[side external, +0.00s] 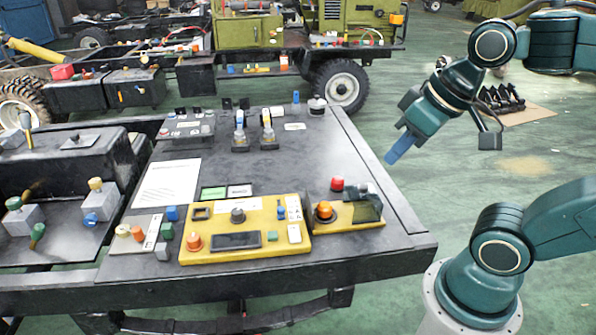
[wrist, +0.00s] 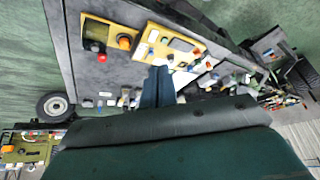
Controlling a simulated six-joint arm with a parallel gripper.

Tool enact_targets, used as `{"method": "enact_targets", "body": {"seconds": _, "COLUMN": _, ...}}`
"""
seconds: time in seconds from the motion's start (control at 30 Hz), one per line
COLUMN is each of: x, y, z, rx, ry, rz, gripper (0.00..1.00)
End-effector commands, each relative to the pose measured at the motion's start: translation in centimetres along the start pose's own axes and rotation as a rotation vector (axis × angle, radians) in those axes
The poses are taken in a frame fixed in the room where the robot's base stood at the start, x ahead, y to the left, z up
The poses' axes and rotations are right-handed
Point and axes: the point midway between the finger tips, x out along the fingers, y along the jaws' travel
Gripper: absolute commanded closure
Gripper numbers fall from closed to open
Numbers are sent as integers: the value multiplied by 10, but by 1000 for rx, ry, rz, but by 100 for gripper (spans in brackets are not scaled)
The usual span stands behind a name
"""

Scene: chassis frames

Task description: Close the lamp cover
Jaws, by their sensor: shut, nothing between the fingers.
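An orange lamp (side external: 324,211) sits on a small yellow panel (side external: 345,221) near the right corner of the dark table. A dark, see-through cover (side external: 366,208) stands to the lamp's right, open, leaving the lamp uncovered. In the wrist view the orange lamp (wrist: 124,42) and the dark cover (wrist: 96,32) show at upper left. My gripper (side external: 392,158) has blue fingers, is shut and empty, and hangs beyond the table's right edge, above and apart from the cover. Its fingers also show in the wrist view (wrist: 157,82).
A red button (side external: 337,184) stands just behind the lamp. A larger yellow control panel (side external: 240,232) lies to its left, with switches and a white sheet (side external: 168,184) farther left.

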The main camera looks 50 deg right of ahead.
Motion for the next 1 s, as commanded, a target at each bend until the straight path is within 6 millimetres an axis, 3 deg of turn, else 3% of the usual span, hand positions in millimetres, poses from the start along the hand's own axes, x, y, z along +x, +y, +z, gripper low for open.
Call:
{"method": "enact_targets", "body": {"seconds": 0.47, "x": 33, "y": 48, "z": -66, "rx": 485, "ry": -129, "rz": 66, "gripper": 100}}
{"method": "enact_targets", "body": {"seconds": 0.7, "x": 61, "y": 90, "z": -93, "rx": 761, "ry": -189, "rz": 103, "gripper": 100}}
{"method": "enact_targets", "body": {"seconds": 1.0, "x": 103, "y": 158, "z": -109, "rx": 1112, "ry": -259, "rz": 147, "gripper": 100}}
